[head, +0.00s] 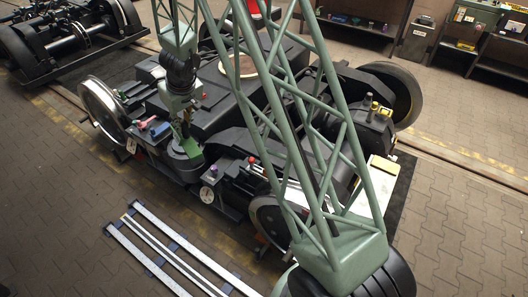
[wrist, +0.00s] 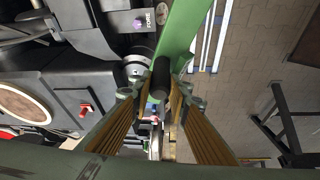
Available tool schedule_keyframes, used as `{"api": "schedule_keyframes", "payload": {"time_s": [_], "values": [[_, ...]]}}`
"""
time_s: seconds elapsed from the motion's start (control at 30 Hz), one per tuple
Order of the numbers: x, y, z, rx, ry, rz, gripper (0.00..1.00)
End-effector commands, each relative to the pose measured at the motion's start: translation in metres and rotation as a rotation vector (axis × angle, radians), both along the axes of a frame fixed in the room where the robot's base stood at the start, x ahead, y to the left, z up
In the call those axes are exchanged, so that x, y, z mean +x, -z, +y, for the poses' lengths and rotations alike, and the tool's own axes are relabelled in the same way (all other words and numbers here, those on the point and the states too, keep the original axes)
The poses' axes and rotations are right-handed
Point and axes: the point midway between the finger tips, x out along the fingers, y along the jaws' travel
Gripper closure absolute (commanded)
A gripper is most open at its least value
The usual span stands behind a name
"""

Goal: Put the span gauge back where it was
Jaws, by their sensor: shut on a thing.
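My gripper (wrist: 160,105) is shut in the wrist view, its two ribbed brown fingers on either side of a dark round-ended piece (wrist: 160,75). I take this to be part of the span gauge, but most of it is hidden and its full shape cannot be told. A green bar (wrist: 190,35) runs upward from there; I cannot tell whether it belongs to the held thing. In the head view my gripper (head: 184,112) is low over the near side of the middle bogie (head: 215,95), between its left wheel (head: 103,106) and its near right wheel.
Pale parallel rails (head: 165,252) lie on the paved floor in front of the bogie. A red handle (wrist: 85,110) and a purple knob (wrist: 138,22) stand near my gripper. Another bogie (head: 65,38) is at upper left; benches (head: 455,45) stand at the back right. Lower-left floor is clear.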

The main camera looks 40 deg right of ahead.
Motion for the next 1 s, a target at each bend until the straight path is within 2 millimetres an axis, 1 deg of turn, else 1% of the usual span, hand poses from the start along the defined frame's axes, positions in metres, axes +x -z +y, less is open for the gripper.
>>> {"api": "schedule_keyframes", "payload": {"time_s": [0.03,0.23,0.53,0.83,1.0], "values": [[0.003,0.007,-0.013,0.002,-0.007,0.0,1.0],[0.013,0.023,-0.054,0.009,-0.055,0.001,1.0],[0.02,0.048,-0.121,0.016,-0.124,-0.001,1.0],[0.016,0.072,-0.191,0.021,-0.195,-0.004,1.0],[0.009,0.086,-0.231,0.025,-0.236,-0.007,1.0]]}}
